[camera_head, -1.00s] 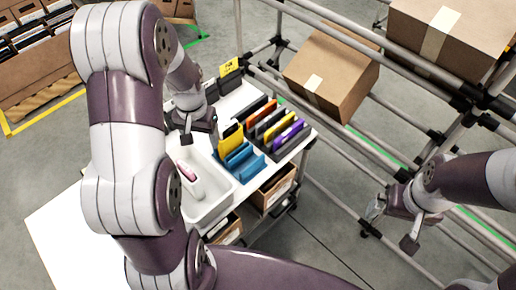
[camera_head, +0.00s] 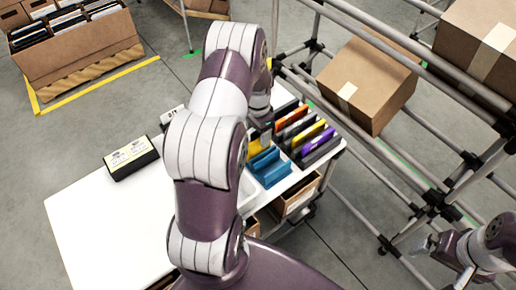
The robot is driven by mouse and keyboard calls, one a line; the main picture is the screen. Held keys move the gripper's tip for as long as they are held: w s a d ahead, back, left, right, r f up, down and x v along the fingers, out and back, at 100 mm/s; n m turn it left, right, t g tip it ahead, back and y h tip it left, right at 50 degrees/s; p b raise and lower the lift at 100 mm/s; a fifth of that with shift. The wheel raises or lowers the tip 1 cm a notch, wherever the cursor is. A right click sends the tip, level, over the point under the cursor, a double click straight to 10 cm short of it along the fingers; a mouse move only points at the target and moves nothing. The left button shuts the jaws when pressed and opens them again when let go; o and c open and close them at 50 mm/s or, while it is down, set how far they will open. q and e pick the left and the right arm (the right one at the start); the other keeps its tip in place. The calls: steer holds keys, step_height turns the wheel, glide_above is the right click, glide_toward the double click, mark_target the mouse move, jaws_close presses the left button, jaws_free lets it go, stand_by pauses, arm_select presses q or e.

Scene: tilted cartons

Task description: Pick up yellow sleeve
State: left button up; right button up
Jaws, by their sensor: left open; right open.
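The yellow sleeve (camera_head: 257,147) stands upright in the blue rack (camera_head: 270,174) on the white table, partly covered by my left arm. My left gripper (camera_head: 259,126) is just above and behind the yellow sleeve, mostly hidden by my own arm; its fingers are hard to make out, and no sleeve is seen lifted in it. My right gripper (camera_head: 440,245) is open and empty at the lower right, away from the table.
Orange (camera_head: 291,117) and purple (camera_head: 318,140) sleeves stand in dark racks close to the right. The white table (camera_head: 95,225) is clear at left except for a black box (camera_head: 130,158). A cardboard carton (camera_head: 367,80) sits tilted on the pipe rack at right.

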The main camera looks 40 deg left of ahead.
arm_select(q)
step_height(320, 180, down, 2)
steer(key=shift+f, duration=0.25)
steer(key=shift+r, duration=0.1)
jaws_close()
